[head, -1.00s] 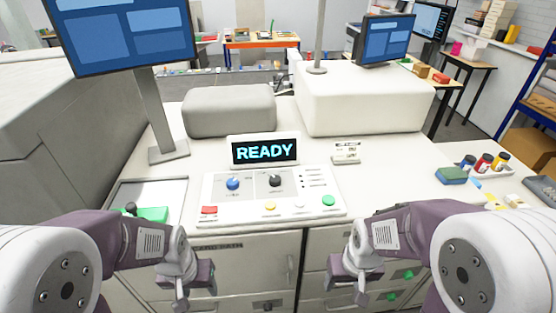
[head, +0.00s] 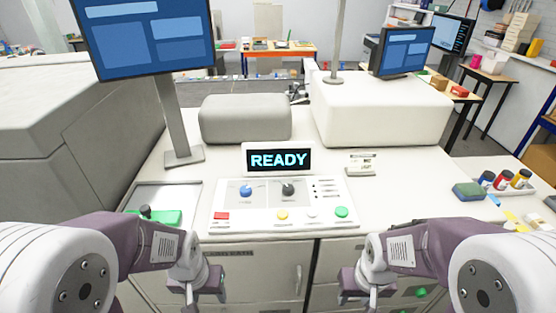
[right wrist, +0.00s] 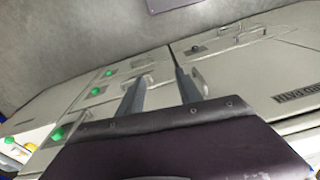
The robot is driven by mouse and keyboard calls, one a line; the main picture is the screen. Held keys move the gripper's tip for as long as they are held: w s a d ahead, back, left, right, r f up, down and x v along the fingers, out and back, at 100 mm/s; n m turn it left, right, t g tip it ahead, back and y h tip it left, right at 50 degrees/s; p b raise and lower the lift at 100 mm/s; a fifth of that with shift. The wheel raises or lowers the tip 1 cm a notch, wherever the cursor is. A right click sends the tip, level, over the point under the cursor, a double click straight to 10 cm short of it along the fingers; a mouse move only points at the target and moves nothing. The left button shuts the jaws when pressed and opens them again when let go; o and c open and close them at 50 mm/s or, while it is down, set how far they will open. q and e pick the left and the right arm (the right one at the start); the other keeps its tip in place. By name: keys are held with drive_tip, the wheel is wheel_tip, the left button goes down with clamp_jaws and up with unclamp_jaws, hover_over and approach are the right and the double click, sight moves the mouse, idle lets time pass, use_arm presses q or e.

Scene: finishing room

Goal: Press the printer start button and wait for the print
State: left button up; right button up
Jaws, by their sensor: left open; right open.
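The printer's control panel (head: 265,205) lies on the machine top in the middle of the head view. It carries a green button (head: 341,212) at its right end, a red button (head: 221,216) at its left, a yellow button (head: 282,215), a white button (head: 311,213) and two knobs. The display (head: 278,160) behind it reads READY. My left gripper (head: 198,297) hangs in front of the cabinet, below the panel's left end. My right gripper (head: 365,295) hangs below the panel's right end; its fingers (right wrist: 162,90) show apart and empty in the right wrist view. Neither gripper touches the panel.
A monitor on a stand (head: 181,120) rises at the left. A grey rounded cover (head: 245,119) and a white box-shaped housing (head: 385,112) stand behind the display. A green block (head: 158,217) lies on a tray at the left. A sponge (head: 468,192) and ink jars (head: 503,180) are at the right.

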clamp_jaws()
idle(1.4)
